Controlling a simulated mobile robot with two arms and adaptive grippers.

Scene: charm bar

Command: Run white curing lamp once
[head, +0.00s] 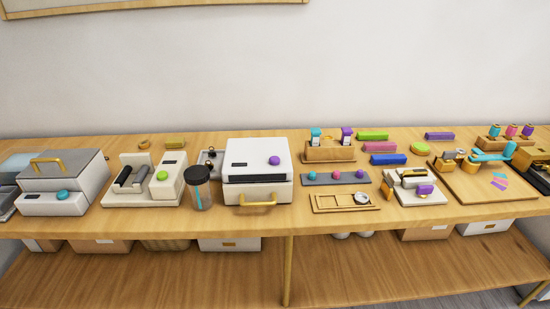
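A white box-shaped machine (257,185), which looks like the white curing lamp, stands mid-table near the front edge. It has a dark slot across its front, a purple round button (274,161) on top and a brass handle (257,202) low at the front. Its lid or door appears shut, and the inside is hidden. Neither of my grippers is in view.
A lidded cup (200,188) stands close left of the white machine. Further left are a roller machine (157,180) with a green button and a grey-lidded box (65,183) with a teal button. A grey strip of coloured buttons (322,181) and a wooden frame (322,208) lie to the right.

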